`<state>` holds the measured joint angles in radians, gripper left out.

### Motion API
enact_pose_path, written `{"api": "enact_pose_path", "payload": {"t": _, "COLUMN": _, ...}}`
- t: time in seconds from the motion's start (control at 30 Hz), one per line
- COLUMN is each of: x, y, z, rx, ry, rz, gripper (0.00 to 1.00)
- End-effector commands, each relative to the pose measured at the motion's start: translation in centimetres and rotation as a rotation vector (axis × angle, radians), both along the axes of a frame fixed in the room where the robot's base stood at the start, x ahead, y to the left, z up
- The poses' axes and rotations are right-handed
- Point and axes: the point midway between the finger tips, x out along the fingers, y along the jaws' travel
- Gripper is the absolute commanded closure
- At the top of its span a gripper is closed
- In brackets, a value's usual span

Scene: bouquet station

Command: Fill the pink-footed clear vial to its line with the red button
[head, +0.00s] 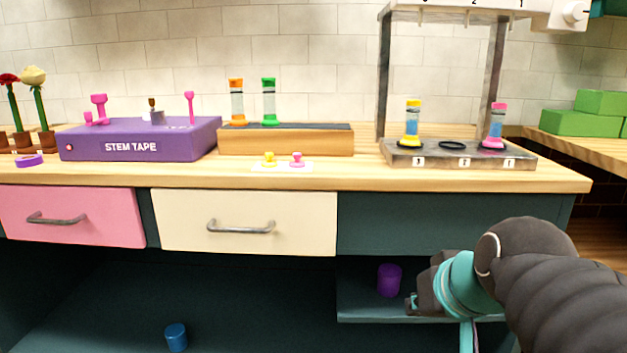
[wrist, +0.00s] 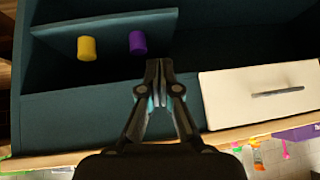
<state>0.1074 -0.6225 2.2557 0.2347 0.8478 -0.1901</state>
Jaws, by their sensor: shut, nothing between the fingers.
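The pink-footed clear vial (head: 496,127) stands upright at the right end of the metal filling stand (head: 460,160), with a pink top and blue contents showing. Its line is too small to make out. A yellow-footed vial (head: 412,126) with blue contents stands at the stand's left end, and an empty dark ring (head: 452,145) lies between them. I cannot pick out a red button on the stand. My gripper (head: 412,302) is shut and empty, low in front of the cabinet shelf, well below the vials. It also shows in the wrist view (wrist: 158,66).
Orange-topped (head: 236,102) and green-topped (head: 269,102) vials stand on a wooden block (head: 290,145). A purple stem tape box (head: 140,140) is at left. A purple cylinder (head: 389,280) and a yellow cylinder (wrist: 87,48) sit on the shelf. The counter edge (head: 400,182) is above my gripper.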

Motion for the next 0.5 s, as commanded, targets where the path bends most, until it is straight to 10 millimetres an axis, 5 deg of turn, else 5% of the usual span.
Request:
{"api": "enact_pose_path", "payload": {"t": 0.2, "x": -6.3, "y": -0.1, "z": -7.5, "rx": -0.088, "ry": 0.154, "rz": -0.009, "gripper": 1.00}}
{"api": "enact_pose_path", "payload": {"t": 0.5, "x": -8.0, "y": -0.5, "z": -9.6, "rx": -0.119, "ry": 0.194, "rz": -0.019, "gripper": 1.00}}
